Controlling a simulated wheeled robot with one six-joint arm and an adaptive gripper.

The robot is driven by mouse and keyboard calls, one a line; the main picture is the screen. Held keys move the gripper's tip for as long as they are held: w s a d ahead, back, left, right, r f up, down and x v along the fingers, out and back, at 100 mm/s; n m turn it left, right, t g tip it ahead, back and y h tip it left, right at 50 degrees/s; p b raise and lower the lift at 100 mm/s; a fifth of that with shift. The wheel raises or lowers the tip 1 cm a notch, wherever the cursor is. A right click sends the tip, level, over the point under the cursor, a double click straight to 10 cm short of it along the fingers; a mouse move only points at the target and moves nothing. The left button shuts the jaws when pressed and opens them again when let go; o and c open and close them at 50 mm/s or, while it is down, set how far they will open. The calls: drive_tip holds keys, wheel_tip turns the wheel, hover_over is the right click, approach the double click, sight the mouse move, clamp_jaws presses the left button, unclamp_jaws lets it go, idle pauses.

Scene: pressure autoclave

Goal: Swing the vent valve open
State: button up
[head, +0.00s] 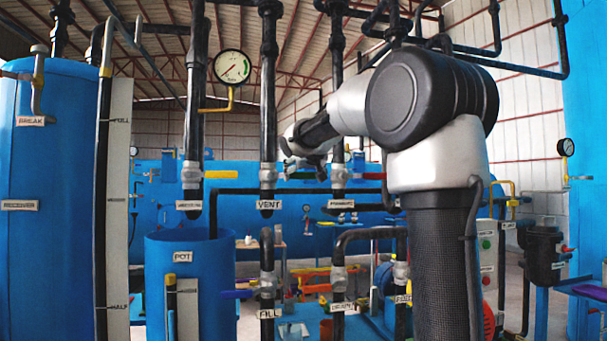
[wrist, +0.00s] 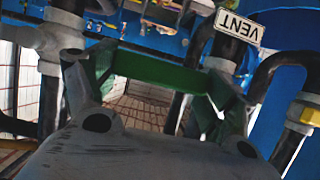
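The vent valve (head: 268,174) sits on a black vertical pipe above the VENT label (head: 268,205). Its green lever (head: 299,177) points right, roughly level. My gripper (head: 305,164) is at the lever's right part, partly hiding it. In the wrist view, the green lever (wrist: 160,73) lies across the gap between my widely spread fingers (wrist: 158,92). My gripper is open; whether a finger touches the lever cannot be told. The VENT label also shows upside down in the wrist view (wrist: 240,27).
Neighbouring valves have a yellow lever (head: 221,174) on the left and a red lever (head: 371,176) on the right. A blue lever (head: 237,294) is on the FILL valve below. The blue pot (head: 190,256) stands lower left. Black pipes crowd the area.

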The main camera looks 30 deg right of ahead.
drive_tip(key=c, duration=0.4)
drive_tip(key=shift+o, duration=0.2)
drive_tip(key=shift+r, duration=0.1)
drive_tip(key=r+n+h, duration=0.1)
drive_tip(key=a+r+n, duration=0.1)
drive_tip(key=r, duration=0.1)
drive_tip(key=shift+w+r+n+h, duration=0.1)
drive_tip(key=shift+w+n+h, duration=0.05)
drive_tip(key=shift+n+h, duration=0.2)
drive_tip(key=shift+w+a+r+n+g+h, duration=0.15)
drive_tip(key=shift+a+r+n+h, duration=0.2)
drive_tip(key=shift+r+n, duration=0.2)
drive_tip(key=shift+w+a+r+n+g+h, duration=0.15)
drive_tip(key=shift+a+r+n+h, duration=0.15)
drive_tip(key=shift+r+n, duration=0.15)
drive_tip(key=shift+w+a+r+n+h, duration=0.15)
drive_tip(key=shift+a+r+n+h, duration=0.55)
drive_tip(key=shift+a+r+n, duration=0.2)
drive_tip(key=shift+w+a+r+n+t+h, duration=0.35)
drive_tip(key=shift+a+n+h, duration=0.1)
drive_tip(key=shift+a+n, duration=0.75)
drive_tip(key=shift+w+a+r+n+t+h, duration=0.3)
drive_tip(key=shift+a+n+h, duration=0.2)
drive_tip(key=shift+a+n, duration=0.6)
drive_tip(key=shift+w+a+r+n+t+h, duration=0.25)
drive_tip(key=shift+w+a+r+n+h, duration=0.15)
drive_tip(key=shift+a+n, duration=0.8)
drive_tip(key=shift+f, duration=0.1)
